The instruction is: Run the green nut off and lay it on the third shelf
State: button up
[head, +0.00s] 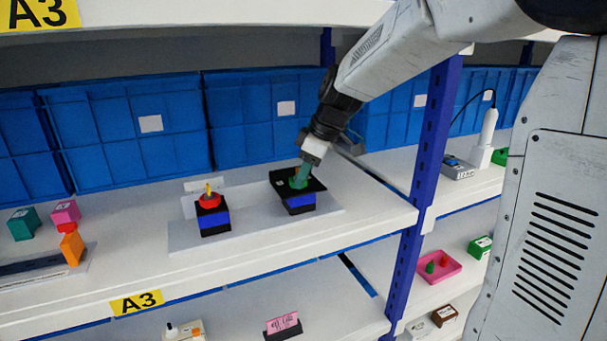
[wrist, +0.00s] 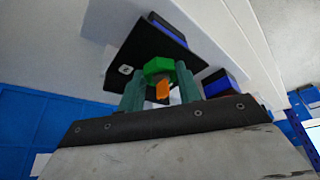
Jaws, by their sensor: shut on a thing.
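My gripper (head: 304,172) points down at the right-hand station on the upper white shelf (head: 120,290). Its teal fingers (wrist: 159,76) are shut on the green nut (wrist: 157,65), one on each side. The nut sits by a black plate (wrist: 143,45), with an orange rod end (wrist: 163,90) showing between the fingers. In the head view the green nut (head: 298,184) shows just under the fingertips, over a black and blue block (head: 300,201). Whether the nut is still on the thread cannot be told.
A red knob with a yellow pointer (head: 209,200) stands left of the station on the same grey board. Blue bins (head: 110,135) line the back. A blue post (head: 430,150) stands to the right. A lower shelf (head: 240,310) holds a pink-topped block (head: 283,323) and has bare room.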

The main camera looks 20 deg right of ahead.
jog(key=n, duration=0.2)
jog(key=n+g+y, duration=0.1)
jog(key=n, duration=0.1)
jog(key=shift+w+d+n+g, duration=0.1)
jog(key=shift+w+n+g, duration=0.2)
jog(key=shift+w+n, duration=0.1)
jog(key=n+g, duration=0.1)
jog(key=n, duration=0.2)
jog(key=shift+w, duration=0.1)
